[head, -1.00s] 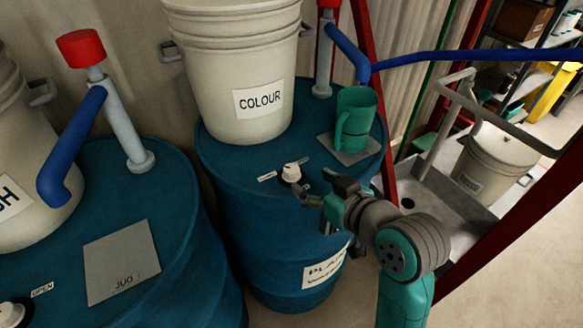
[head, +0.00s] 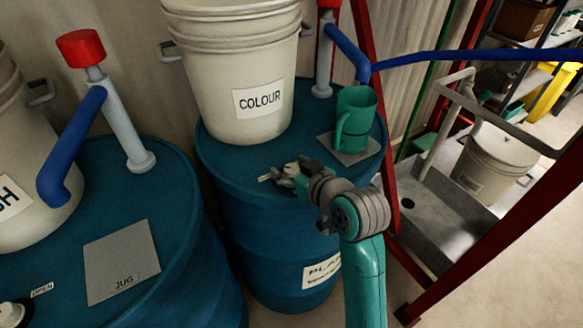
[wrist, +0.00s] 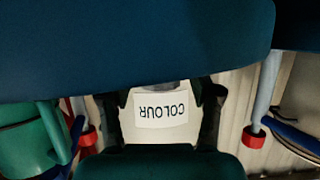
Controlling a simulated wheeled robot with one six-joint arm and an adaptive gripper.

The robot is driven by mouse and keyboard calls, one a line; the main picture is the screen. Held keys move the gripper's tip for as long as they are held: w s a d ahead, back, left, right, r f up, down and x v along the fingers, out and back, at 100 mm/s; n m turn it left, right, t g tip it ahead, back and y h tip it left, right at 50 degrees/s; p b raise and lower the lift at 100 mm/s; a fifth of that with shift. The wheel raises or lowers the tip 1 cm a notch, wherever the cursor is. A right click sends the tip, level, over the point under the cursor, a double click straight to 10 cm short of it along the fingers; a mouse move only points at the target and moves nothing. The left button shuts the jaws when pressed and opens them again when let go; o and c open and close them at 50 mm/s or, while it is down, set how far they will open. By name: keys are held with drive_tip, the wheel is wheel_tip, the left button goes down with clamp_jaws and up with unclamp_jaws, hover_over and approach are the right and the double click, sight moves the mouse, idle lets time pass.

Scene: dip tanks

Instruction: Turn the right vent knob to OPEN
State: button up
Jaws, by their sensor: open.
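The right vent knob (head: 291,168) is pale and sits on the front of the right blue drum's lid (head: 245,155). In the head view my gripper (head: 289,177) is right at the knob and covers most of it. A small white label (head: 265,178) shows just left of it, too small to read. My gripper is open, its fingers by the knob; I cannot tell if they touch it. In the wrist view the dark fingers (wrist: 160,100) stand apart, and the knob cannot be made out clearly. The knob's pointing direction is hidden.
A white COLOUR bucket (head: 235,70) stands behind the knob. A green jug (head: 355,118) stands on a grey pad to the right. The left drum (head: 180,235) has a JUG plate (head: 121,262), and another knob (head: 12,315) beside an OPEN label. A red post (head: 380,165) rises at right.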

drive_tip(key=c, duration=1.1)
drive_tip(key=shift+c, duration=0.2)
drive_tip(key=shift+m+h, duration=0.4)
drive_tip(key=m+t+h, duration=0.1)
drive_tip(key=m+h, duration=0.1)
drive_tip(key=h, duration=0.1)
drive_tip(key=shift+s+a+m+t, duration=0.1)
drive_tip(key=shift+a+m+t, duration=0.05)
drive_tip(key=shift+m+t, duration=0.25)
drive_tip(key=m+h, duration=0.5)
drive_tip(key=h, duration=0.1)
drive_tip(key=shift+m+h, duration=0.3)
drive_tip(key=m+g+h, duration=0.1)
drive_tip(key=m+h, duration=0.3)
drive_tip(key=shift+h, duration=0.4)
drive_tip(key=m+g+h, duration=0.3)
drive_tip(key=m, duration=0.1)
drive_tip(key=shift+m+g+h, duration=0.3)
drive_tip(key=shift+f+g, duration=0.1)
drive_tip(key=shift+g, duration=0.2)
